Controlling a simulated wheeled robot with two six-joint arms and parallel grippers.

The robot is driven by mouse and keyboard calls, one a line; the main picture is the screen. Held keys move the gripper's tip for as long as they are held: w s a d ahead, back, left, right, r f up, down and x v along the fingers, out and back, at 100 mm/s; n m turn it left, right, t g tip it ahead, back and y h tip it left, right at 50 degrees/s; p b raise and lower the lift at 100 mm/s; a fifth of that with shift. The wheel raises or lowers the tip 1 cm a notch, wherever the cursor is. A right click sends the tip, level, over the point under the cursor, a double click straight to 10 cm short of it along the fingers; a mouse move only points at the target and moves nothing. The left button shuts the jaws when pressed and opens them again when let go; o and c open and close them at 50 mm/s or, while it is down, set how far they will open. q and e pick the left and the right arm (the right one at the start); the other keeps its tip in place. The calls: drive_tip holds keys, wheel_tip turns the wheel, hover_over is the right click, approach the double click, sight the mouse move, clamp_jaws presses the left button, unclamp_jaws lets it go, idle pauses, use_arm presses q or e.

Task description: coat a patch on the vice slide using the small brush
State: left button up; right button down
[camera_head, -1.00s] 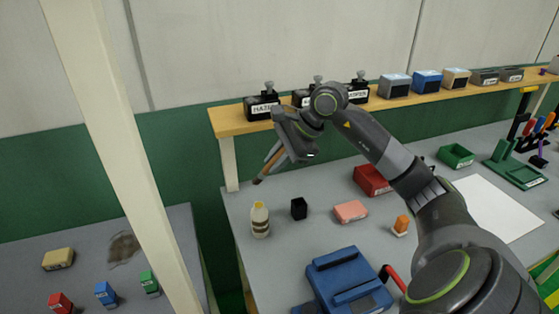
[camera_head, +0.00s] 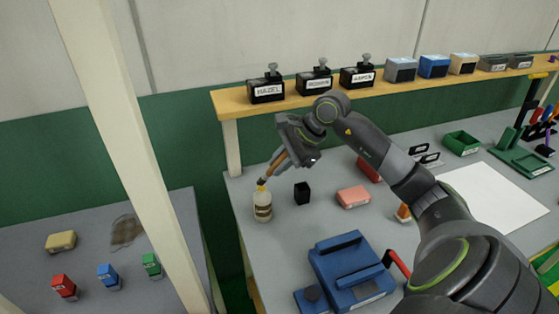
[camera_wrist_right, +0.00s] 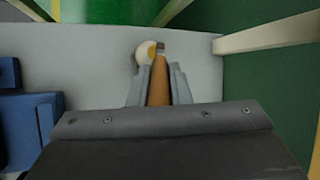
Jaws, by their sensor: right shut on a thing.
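The small brush (camera_head: 278,165) has an orange-brown handle and a dark tip. My right gripper (camera_head: 290,153) is shut on its handle and holds it tilted, tip down, with the tip at the top of the bottle. The brush handle (camera_wrist_right: 160,85) also shows between the fingers in the right wrist view. The cream bottle (camera_head: 262,208) has a yellow top and a brown label, and stands upright near the table's left edge. Whether the tip is inside the bottle I cannot tell. The blue vice (camera_head: 338,255) with a red handle sits at the front. My left gripper is out of view.
A black cup (camera_head: 302,194) and a pink block (camera_head: 353,197) stand on the grey table right of the bottle. A wooden shelf (camera_head: 232,104) with labelled black boxes runs behind. A pale post (camera_head: 127,150) stands left of the table.

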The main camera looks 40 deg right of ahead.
drive_tip(key=shift+f+b, duration=0.55)
drive_tip(key=shift+b, duration=0.1)
idle(0.8)
drive_tip(key=shift+s+f+b, duration=0.1)
drive_tip(key=shift+b, duration=0.45)
idle(1.7)
idle(0.5)
drive_tip(key=shift+r+p, duration=0.3)
drive_tip(key=shift+r, duration=0.55)
drive_tip(key=shift+r+p, duration=0.85)
drive_tip(key=shift+r, duration=1.9)
drive_tip(key=shift+f, duration=0.1)
